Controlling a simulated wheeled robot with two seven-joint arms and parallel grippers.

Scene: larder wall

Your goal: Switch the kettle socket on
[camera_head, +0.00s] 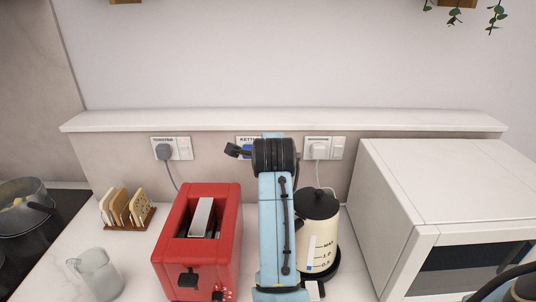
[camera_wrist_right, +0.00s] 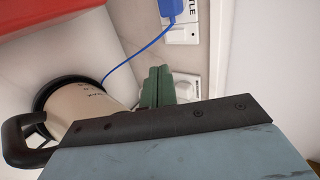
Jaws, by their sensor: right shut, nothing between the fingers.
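The kettle socket, labelled KETTLE, is on the wall in the middle of the head view (camera_head: 243,140), mostly hidden behind my right wrist. Its blue plug (camera_wrist_right: 181,10) and switch (camera_wrist_right: 182,33) show at the top of the right wrist view. I cannot tell the switch's position. My right gripper (camera_wrist_right: 159,71) is shut and empty, its green fingers pointing towards the wall between the kettle socket and the neighbouring socket (camera_wrist_right: 187,87). The head view hides these fingers behind the wrist. The cream kettle (camera_head: 316,232) stands right of my right arm. My left gripper is not in view.
The red toaster (camera_head: 197,240) stands left of my arm, and the microwave (camera_head: 440,200) stands on the right. The toaster socket (camera_head: 171,148) is further left, above the toast rack (camera_head: 127,208). A ledge (camera_head: 285,121) runs above the sockets.

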